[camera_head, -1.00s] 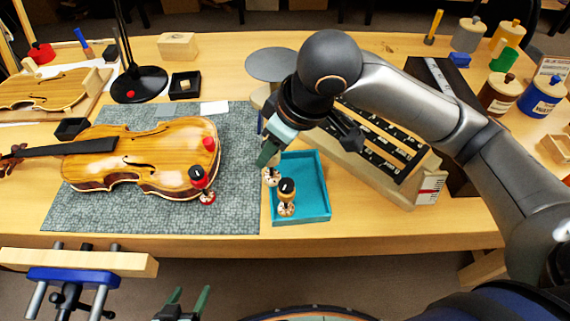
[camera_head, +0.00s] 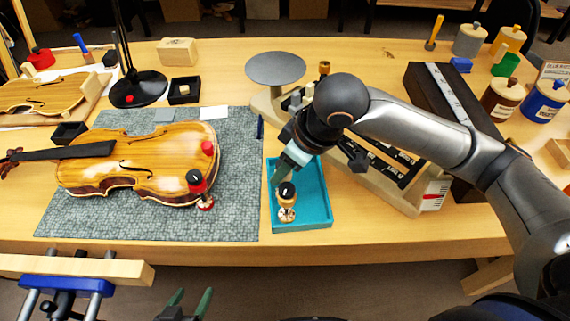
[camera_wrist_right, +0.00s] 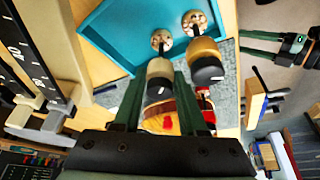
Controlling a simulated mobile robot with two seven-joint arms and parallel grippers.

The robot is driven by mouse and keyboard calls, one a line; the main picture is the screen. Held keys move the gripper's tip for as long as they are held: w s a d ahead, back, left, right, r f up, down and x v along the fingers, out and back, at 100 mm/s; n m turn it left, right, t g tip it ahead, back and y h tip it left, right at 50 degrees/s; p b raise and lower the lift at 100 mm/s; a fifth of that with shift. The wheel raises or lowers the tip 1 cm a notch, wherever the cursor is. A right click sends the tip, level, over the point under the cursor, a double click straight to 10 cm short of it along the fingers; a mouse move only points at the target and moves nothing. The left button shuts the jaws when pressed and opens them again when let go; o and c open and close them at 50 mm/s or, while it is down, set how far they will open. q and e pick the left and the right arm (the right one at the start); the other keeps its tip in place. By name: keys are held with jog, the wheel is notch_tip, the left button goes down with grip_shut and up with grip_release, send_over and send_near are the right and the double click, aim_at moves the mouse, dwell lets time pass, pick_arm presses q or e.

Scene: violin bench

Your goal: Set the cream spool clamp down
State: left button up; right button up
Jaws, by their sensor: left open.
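The cream spool clamp (camera_wrist_right: 160,70) shows in the right wrist view between the green fingers of my right gripper (camera_wrist_right: 160,82), which are shut on it. Its round foot is over the teal tray (camera_wrist_right: 115,35); I cannot tell whether it touches the floor. In the head view my right gripper (camera_head: 279,176) reaches low over the tray (camera_head: 316,190) and the cream clamp is hidden. A wooden spool clamp with a black knob (camera_head: 287,198) stands in the tray, right beside the cream one in the wrist view (camera_wrist_right: 205,55). My left gripper (camera_head: 186,303) is open and empty at the bottom edge.
A violin (camera_head: 140,165) lies on a grey mat (camera_head: 235,200) left of the tray, with red clamps (camera_head: 196,184) on its edge. The tray's right part is clear.

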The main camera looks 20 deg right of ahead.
jog(key=o, duration=0.4)
pick_arm(q)
jog(key=shift+f, duration=0.2)
pick_arm(e)
jog(key=shift+o, duration=0.2)
pick_arm(q)
jog(key=shift+s+a+r+p, duration=0.5)
jog(key=shift+a+r+p, duration=0.35)
jog(key=shift+p, duration=0.6)
pick_arm(e)
jog(key=v, duration=1.2)
jog(key=shift+r, duration=0.15)
pick_arm(q)
jog(key=shift+f, duration=0.1)
